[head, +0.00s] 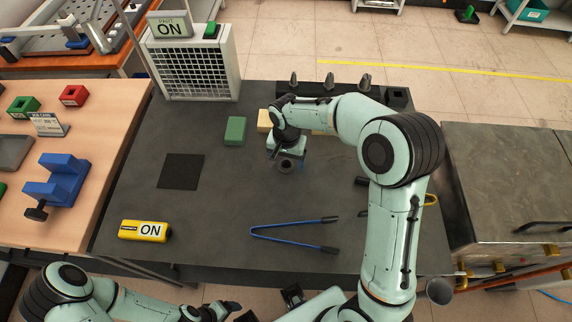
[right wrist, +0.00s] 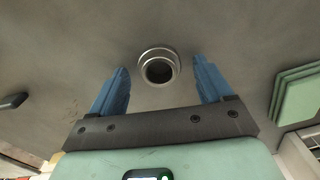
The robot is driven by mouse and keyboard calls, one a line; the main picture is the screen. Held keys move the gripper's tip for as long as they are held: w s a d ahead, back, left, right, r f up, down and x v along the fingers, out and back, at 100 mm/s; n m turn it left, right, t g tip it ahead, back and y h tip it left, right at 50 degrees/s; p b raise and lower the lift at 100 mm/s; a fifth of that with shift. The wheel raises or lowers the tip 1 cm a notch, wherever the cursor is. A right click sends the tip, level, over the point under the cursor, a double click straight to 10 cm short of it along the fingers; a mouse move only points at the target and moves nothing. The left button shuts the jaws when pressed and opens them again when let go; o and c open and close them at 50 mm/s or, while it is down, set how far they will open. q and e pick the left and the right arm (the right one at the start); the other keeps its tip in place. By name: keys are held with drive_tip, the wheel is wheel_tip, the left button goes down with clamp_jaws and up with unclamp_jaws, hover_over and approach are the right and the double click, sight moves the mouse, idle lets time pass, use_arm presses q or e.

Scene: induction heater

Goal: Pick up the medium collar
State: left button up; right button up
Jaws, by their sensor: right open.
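A round metal collar (right wrist: 158,67) with a dark bore lies on the dark table top; it also shows in the head view (head: 286,166). No other collar is clear to see, so I cannot compare sizes. My right gripper (head: 287,160) is over the collar, pointing down. In the right wrist view its two blue fingers (right wrist: 160,82) are spread apart, with the collar between and slightly beyond their tips, touching neither. My left gripper (head: 225,310) is low at the bottom edge of the head view, away from the collar, and its fingers are unclear.
Blue-handled tongs (head: 290,234) lie in front of the collar. A green block (head: 235,131) and a dark square pad (head: 181,171) are to the left. A black rack (head: 325,88) with pointed pieces stands behind.

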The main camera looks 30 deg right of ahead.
drive_tip(key=c, duration=1.2)
drive_tip(key=shift+r, duration=0.1)
drive_tip(key=shift+c, duration=0.2)
